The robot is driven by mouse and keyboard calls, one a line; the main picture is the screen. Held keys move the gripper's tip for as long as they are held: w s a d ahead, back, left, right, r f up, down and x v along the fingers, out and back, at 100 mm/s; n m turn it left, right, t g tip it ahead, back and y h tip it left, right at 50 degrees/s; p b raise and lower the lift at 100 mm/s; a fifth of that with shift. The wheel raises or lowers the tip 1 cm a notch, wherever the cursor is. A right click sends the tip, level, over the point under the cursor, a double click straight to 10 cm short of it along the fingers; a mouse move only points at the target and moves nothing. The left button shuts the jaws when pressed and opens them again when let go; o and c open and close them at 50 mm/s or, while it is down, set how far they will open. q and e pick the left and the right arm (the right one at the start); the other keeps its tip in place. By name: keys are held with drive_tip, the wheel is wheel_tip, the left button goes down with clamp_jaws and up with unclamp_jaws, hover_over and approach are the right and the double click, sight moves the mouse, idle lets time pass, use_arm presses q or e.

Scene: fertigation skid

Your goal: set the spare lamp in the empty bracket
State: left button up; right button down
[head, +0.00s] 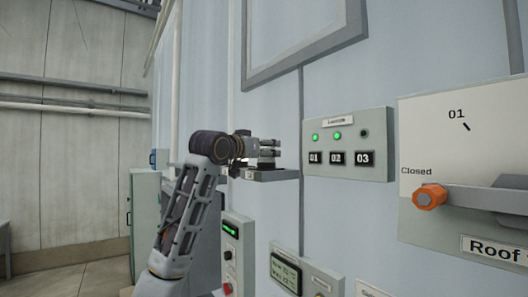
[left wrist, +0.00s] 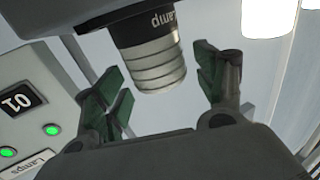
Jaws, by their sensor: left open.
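A dark cylinder with a ribbed silver end and white lettering that seems to read "Lamp", the lamp (left wrist: 152,62), shows in the left wrist view. It lies just beyond and between the fingers of my left gripper (left wrist: 160,95), which is open; I cannot tell whether they touch it. In the head view my left gripper (head: 268,148) is by the wall, just above a small grey ledge (head: 272,175). The lamp cannot be made out there. I cannot tell which bracket is empty. My right gripper is out of view.
The lamps panel (head: 375,145) right of the ledge has two green lights and one dark light above labels 01, 02 and 03. An orange-ended lever (head: 430,196) sticks out farther right. Two bright white cylinders, one here (left wrist: 270,18), show in the left wrist view.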

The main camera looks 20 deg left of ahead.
use_arm(q)
drive_tip(key=b+v, duration=0.4)
drive_tip(key=v, duration=0.7)
drive_tip(key=shift+s, duration=0.3)
